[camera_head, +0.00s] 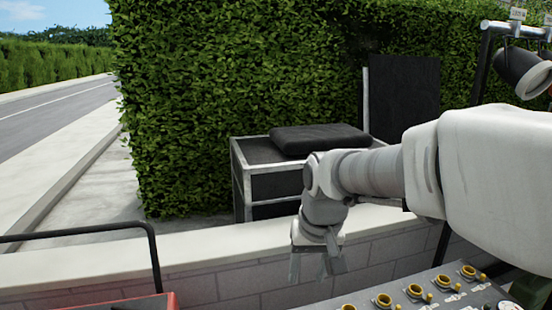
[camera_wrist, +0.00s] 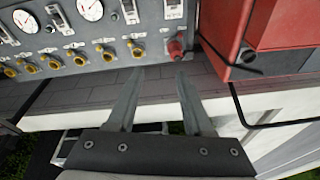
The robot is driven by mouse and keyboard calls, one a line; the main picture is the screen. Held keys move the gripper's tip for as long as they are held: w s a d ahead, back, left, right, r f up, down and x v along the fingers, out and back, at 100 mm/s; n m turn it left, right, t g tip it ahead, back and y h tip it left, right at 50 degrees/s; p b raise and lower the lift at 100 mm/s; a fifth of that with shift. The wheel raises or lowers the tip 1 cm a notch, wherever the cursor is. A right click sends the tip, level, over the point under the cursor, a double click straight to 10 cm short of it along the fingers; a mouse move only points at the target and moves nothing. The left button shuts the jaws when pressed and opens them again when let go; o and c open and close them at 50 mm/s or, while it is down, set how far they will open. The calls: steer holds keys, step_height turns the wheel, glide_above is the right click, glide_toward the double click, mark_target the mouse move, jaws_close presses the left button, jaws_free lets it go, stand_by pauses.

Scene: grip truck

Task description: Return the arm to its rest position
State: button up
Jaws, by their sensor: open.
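My arm reaches in from the right in the head view, and my gripper (camera_head: 312,264) hangs from its end with the fingers pointing down. The gripper is in front of a low pale wall (camera_head: 200,262). In the wrist view my gripper (camera_wrist: 160,75) shows two metal fingers spread apart with nothing between them. Beyond the fingertips is a grey panel (camera_wrist: 75,55) with gauges, yellow-ringed fittings and a red knob (camera_wrist: 175,48). The fingers appear apart from the panel.
A red box (camera_wrist: 262,30) is right of the panel in the wrist view. A black bent rail (camera_head: 100,230) stands at lower left. A metal-framed bench with a black cushion (camera_head: 318,138) stands behind the wall, before a tall hedge (camera_head: 230,90). A dark lamp (camera_head: 522,72) hangs at upper right.

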steer(key=s+d+r+t+p, duration=0.1)
steer(key=s+d+r+p, duration=0.1)
steer(key=s+d+r, duration=0.2)
steer(key=s+d+r+t+p, duration=0.2)
steer(key=s+d+r+p, duration=0.1)
steer(key=s, duration=0.8)
steer(key=shift+s+d+r+m+h, duration=0.15)
steer(key=shift+d+r+m+h, duration=0.35)
steer(key=shift+r, duration=0.4)
